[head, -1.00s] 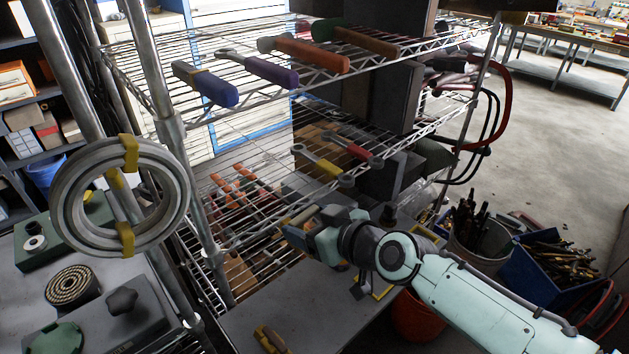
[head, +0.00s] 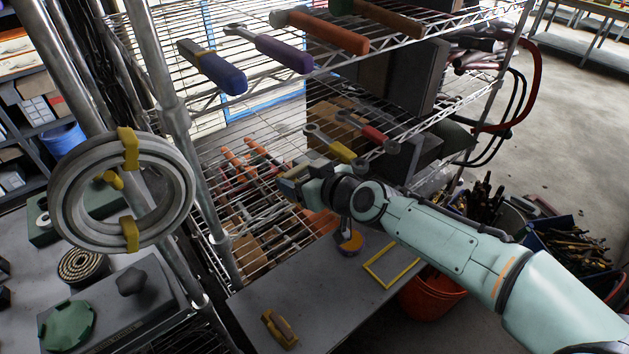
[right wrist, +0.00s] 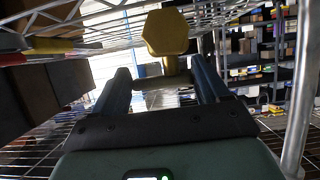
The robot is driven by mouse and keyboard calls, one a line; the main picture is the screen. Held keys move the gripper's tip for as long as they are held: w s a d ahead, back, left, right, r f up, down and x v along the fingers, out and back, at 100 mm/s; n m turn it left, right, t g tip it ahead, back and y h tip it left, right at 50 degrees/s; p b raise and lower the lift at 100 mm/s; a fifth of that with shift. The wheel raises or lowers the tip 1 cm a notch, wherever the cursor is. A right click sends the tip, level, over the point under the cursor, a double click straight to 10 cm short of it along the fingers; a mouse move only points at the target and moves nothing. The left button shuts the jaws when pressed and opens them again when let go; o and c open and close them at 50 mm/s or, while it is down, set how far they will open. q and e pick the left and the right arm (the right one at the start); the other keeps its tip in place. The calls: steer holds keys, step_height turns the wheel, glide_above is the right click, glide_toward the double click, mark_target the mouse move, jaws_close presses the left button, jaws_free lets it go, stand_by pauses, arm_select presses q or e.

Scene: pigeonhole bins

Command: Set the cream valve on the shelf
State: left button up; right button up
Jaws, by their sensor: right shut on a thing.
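In the right wrist view the valve shows a yellow six-sided head (right wrist: 167,32) on a short stem, with a greyish body between my fingers; I take it for the cream valve. My right gripper (right wrist: 160,84) is shut on that body. In the head view my right gripper (head: 286,186) is at the front of the wire shelf unit (head: 250,122), left of and below the yellow-handled wrench. The valve is hard to make out there. My left gripper is not in view.
A yellow-handled wrench (head: 334,146) and a red-handled one (head: 370,131) lie on the middle shelf, beside dark boxes. Several handled tools lie on the upper shelf. A metal post (head: 180,130) stands left of my gripper. The grey bench (head: 325,290) below holds a yellow frame (head: 392,264).

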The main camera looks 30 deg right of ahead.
mark_target(295, 167)
steer(key=w, duration=0.3)
steer(key=w+p, duration=0.1)
steer(key=w, duration=0.2)
steer(key=w+f+p, duration=0.1)
steer(key=w, duration=0.2)
steer(key=shift+a, duration=0.35)
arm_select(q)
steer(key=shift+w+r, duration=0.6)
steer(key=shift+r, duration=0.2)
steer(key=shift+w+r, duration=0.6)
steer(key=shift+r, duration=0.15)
arm_select(e)
steer(key=shift+x, duration=0.85)
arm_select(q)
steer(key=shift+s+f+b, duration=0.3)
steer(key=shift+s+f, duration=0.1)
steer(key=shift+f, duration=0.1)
arm_select(e)
steer(key=shift+f, duration=0.35)
steer(key=o, duration=1.5)
steer(key=shift+o, duration=1.3)
steer(key=shift+s, duration=0.2)
steer(key=shift+v, duration=3.35)
